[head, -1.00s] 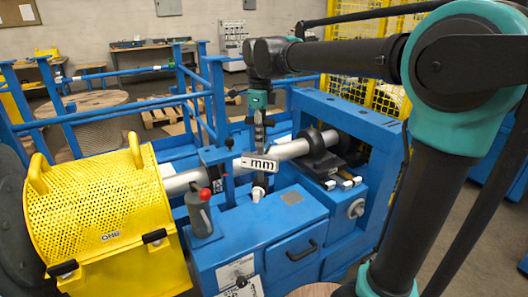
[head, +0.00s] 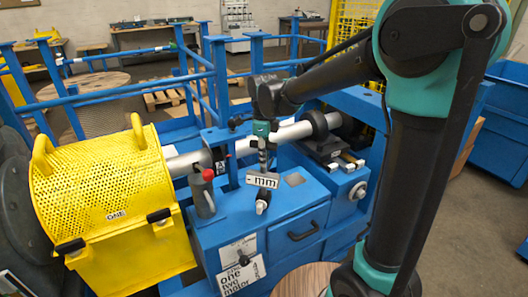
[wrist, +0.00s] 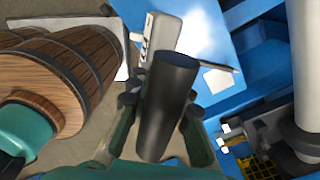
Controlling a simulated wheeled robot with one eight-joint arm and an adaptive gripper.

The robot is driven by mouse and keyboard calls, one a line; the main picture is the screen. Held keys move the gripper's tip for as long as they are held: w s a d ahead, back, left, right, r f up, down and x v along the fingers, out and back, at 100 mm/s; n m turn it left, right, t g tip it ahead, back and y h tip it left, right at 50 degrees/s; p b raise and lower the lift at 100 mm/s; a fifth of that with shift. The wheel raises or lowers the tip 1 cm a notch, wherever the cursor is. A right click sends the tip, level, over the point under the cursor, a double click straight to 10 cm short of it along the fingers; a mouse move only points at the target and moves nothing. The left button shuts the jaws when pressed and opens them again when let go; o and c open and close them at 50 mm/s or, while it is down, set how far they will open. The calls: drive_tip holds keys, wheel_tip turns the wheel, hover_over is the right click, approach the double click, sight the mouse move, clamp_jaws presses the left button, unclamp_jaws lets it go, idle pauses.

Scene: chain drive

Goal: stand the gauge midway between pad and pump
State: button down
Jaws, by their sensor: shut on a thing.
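In the wrist view the gauge (wrist: 167,105) is a dark cylinder between the fingers (wrist: 160,120). The pump (head: 204,196), a grey can with a red knob, stands left of the gauge. A small grey square, apparently the pad (head: 294,180), lies to the right of the gauge.
A yellow perforated guard (head: 100,180) stands left of the pump. A pale shaft (head: 290,133) with a black collar runs behind the gauge. A drawer with a black handle (head: 303,232) is in front. A round wooden top (head: 308,281) is near my base.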

sight(264, 173)
drive_tip(key=shift+f, duration=1.8)
drive_tip(key=c, duration=1.4)
unclamp_jaws()
